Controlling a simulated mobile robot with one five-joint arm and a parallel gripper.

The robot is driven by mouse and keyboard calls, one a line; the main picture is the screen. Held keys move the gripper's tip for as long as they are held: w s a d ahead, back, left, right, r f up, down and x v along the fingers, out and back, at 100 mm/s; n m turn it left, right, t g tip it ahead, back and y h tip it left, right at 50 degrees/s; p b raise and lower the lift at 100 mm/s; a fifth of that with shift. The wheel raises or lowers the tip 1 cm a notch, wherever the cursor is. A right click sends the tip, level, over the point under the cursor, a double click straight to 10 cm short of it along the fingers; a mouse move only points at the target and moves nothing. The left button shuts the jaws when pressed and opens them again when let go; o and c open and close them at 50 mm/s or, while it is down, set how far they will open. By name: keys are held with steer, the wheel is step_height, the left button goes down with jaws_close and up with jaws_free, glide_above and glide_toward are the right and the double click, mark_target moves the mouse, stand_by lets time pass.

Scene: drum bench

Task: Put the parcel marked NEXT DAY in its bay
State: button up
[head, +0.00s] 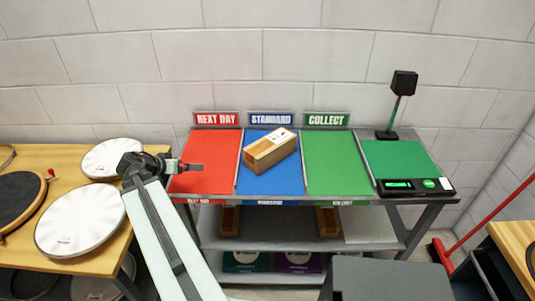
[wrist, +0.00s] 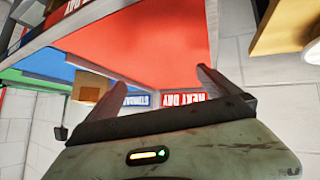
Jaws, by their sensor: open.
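A brown cardboard parcel (head: 270,152) with a white label on top lies at an angle on the blue STANDARD bay (head: 285,185); its label is too small to read. The red NEXT DAY bay (head: 215,150) to its left holds no parcel. My gripper (head: 199,167) is open and empty over the red bay, left of the parcel and apart from it. In the wrist view, the gripper's two fingers (wrist: 160,85) stand apart against the red surface, and a brown parcel (wrist: 92,87) shows beyond the left finger.
The green COLLECT bay (head: 335,165) is empty. A scale (head: 415,187) and a black-headed post (head: 396,105) stand at the right end. Boxes (head: 229,220) sit on the shelf below. Drums (head: 80,220) lie on the wooden bench at left. A red pole (head: 490,220) leans at right.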

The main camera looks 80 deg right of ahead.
steer(key=s+d+r+m+g+h, duration=0.1)
steer(key=s+d+r+m+g, duration=0.15)
steer(key=s+d, duration=0.4)
steer(key=s+d+r+m+g+h, duration=0.1)
steer(key=s+d+m, duration=0.25)
steer(key=s, duration=0.65)
steer(key=m+g+b, duration=0.1)
steer(key=g, duration=0.1)
glide_toward(270, 142)
steer(key=shift+s+d+r+y, duration=0.1)
steer(key=shift+s+d+y, duration=0.2)
steer(key=shift+s+d, duration=0.8)
steer(key=b+x, duration=0.1)
steer(key=x, duration=0.1)
steer(key=b+x, duration=0.1)
steer(key=x, duration=0.2)
steer(key=f+b+x, duration=0.1)
steer(key=x, duration=0.1)
steer(key=shift+w+d+f+b, duration=0.15)
steer(key=shift+d+b, duration=0.15)
steer(key=shift+d, duration=0.05)
steer(key=c, duration=2)
step_height(270, 142, up, 10)
steer(key=p, duration=1)
steer(key=shift+r, duration=0.2)
steer(key=shift+f, duration=0.1)
